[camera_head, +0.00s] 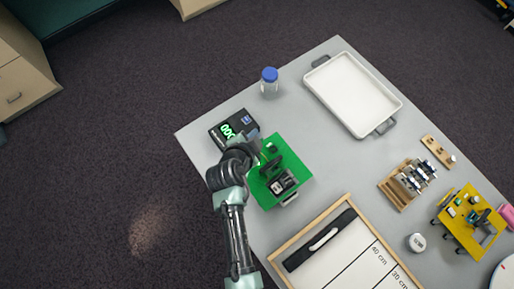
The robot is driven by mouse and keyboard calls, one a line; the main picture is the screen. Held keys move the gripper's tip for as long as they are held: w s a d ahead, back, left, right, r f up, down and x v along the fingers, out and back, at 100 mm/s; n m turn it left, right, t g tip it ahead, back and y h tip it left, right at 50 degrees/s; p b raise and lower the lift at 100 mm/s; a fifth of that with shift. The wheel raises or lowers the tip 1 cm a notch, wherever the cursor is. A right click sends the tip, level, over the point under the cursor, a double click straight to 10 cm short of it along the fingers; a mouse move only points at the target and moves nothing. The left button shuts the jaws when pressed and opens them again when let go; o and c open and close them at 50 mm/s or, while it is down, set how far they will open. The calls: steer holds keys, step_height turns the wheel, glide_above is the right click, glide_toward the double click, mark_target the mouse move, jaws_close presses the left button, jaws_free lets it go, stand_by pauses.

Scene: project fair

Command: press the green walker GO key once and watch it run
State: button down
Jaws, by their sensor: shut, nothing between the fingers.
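The green walker (295,163) is a green board carrying dark parts, near the left side of the grey table. A dark box with light details sits towards its front edge. My gripper (258,147) is shut and empty, at the board's upper left edge. It is small and partly merged with my arm in the picture, so I cannot tell whether it touches anything. I cannot make out the GO key; my arm covers part of the board's left side.
A black box with green digits (221,128) stands just behind my arm. A blue-capped jar (269,87) and a white tray (335,93) are further back. A wood-framed board with distance marks (350,245) lies in front. A yellow board (462,240) and a wooden rack (392,193) are right.

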step_height(320, 180, down, 9)
steer(key=b, duration=0.7)
steer(key=shift+r, duration=0.15)
steer(key=shift+b, duration=0.4)
stand_by(1.3)
steer(key=shift+f+b, duration=0.4)
steer(key=shift+f, duration=0.05)
steer(key=shift+f+b, duration=0.35)
steer(key=shift+b, duration=0.05)
stand_by(0.5)
stand_by(0.4)
steer(key=shift+r+p, duration=0.55)
steer(key=shift+r, duration=0.2)
